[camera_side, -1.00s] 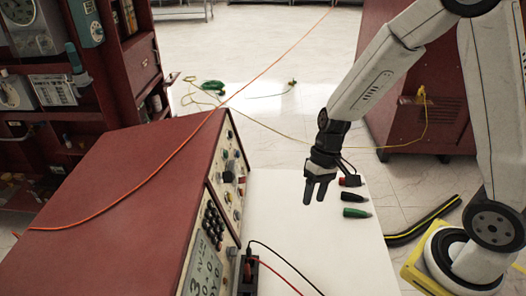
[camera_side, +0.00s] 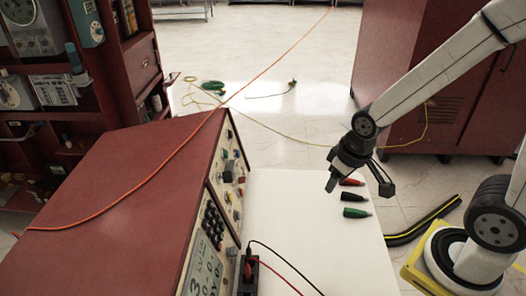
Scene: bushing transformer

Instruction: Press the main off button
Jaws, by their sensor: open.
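A red-brown instrument cabinet (camera_side: 120,195) stands at the left, its control panel (camera_side: 233,187) facing right. The panel carries several small coloured buttons and knobs, a keypad (camera_side: 213,224) and a display (camera_side: 203,268). They are seen at a steep angle and too small for me to tell which is the main off button. My gripper (camera_side: 331,184) is open and empty above the white table, to the right of the panel and clear of it. Its fingers point down and overlap in this view.
Red (camera_side: 351,182), black (camera_side: 353,197) and green (camera_side: 356,213) plugs lie on the white table (camera_side: 290,225). A black socket block (camera_side: 247,275) with red and black leads stands by the panel's near end. An orange cable (camera_side: 130,197) crosses the cabinet top. The table's middle is clear.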

